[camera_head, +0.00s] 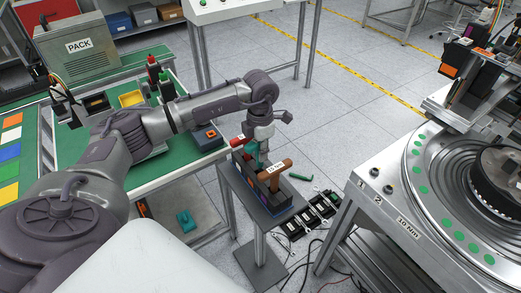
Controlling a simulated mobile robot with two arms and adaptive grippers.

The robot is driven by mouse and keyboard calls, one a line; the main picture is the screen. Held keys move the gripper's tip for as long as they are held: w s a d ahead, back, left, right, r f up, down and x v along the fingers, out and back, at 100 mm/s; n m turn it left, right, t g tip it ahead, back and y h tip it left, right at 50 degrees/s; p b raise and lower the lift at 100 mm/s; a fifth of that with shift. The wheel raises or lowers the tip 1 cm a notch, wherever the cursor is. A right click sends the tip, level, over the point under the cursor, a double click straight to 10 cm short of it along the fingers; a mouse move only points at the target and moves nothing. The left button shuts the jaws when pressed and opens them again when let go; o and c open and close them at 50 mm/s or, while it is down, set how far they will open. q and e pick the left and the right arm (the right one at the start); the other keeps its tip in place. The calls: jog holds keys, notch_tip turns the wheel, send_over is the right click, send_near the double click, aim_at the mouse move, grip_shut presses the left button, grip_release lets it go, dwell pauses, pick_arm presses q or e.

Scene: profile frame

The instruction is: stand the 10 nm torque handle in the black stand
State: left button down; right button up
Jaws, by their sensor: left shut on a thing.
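My left gripper (262,146) is shut at the far edge of the black stand (246,172), pointing down. A teal handle (253,153) shows at its fingers and appears to be what it holds. The handle's lower end is close to or inside the stand; I cannot tell which. A brown T-shaped handle (279,171) with a small white label stands in the stand's near part. A red handle end (237,142) shows at the left side of the stand. The labels on the handles are too small to read surely. My right gripper is not in view.
The stand sits on a small grey pedestal table (268,216).

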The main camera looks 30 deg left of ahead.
pick_arm(q)
jog(key=shift+f+b, duration=1.85)
jog(key=shift+f, duration=0.65)
jog(key=c, duration=1)
grip_release()
jog(key=shift+o, duration=0.2)
notch_tip(320, 180, up, 12)
jog(key=shift+a+r, duration=0.1)
